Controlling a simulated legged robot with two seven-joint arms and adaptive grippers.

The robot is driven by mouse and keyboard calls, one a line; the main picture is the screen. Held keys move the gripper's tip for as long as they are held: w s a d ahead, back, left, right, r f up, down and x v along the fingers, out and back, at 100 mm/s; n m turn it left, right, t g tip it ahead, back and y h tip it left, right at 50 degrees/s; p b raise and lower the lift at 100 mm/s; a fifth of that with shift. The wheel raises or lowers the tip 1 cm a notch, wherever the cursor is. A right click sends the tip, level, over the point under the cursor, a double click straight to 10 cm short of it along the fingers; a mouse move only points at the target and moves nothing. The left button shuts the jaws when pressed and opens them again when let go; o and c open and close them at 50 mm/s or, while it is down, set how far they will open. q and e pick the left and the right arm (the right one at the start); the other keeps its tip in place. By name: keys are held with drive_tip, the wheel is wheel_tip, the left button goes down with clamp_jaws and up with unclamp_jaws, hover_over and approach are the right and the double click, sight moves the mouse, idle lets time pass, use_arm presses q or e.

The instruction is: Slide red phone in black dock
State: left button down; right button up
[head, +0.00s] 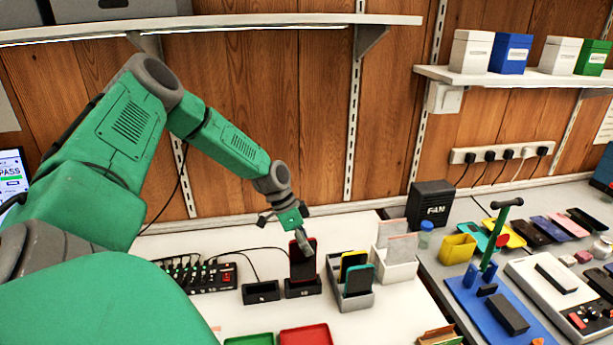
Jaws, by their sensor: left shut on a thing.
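The red phone (303,265) stands upright, its dark screen facing me, with its lower end at the right-hand black dock (303,289). I cannot tell whether it is fully seated in the slot. My left gripper (303,241) reaches down from the upper left and is shut on the phone's upper part. A second black dock (261,292) stands empty just to the left. My right gripper is not in view.
A grey rack (352,301) with yellow and teal phones stands close on the right, before a white box (397,270). A black power strip (225,277) with cables lies left. Green (250,340) and red (306,336) trays lie in front. A shelf (230,24) hangs above.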

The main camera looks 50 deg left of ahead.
use_arm(q)
drive_tip(key=shift+f, duration=0.15)
drive_tip(key=shift+a+f+b, duration=0.2)
drive_tip(key=shift+f+b, duration=0.35)
drive_tip(key=shift+b, duration=0.1)
drive_tip(key=shift+f, duration=0.2)
idle(0.4)
drive_tip(key=shift+d+f+b, duration=0.1)
drive_tip(key=shift+f+b, duration=0.35)
drive_tip(key=shift+b, duration=0.1)
drive_tip(key=shift+f, duration=0.15)
drive_tip(key=shift+f+b, duration=0.5)
drive_tip(key=shift+b, duration=0.1)
drive_tip(key=c, duration=1.2)
unclamp_jaws()
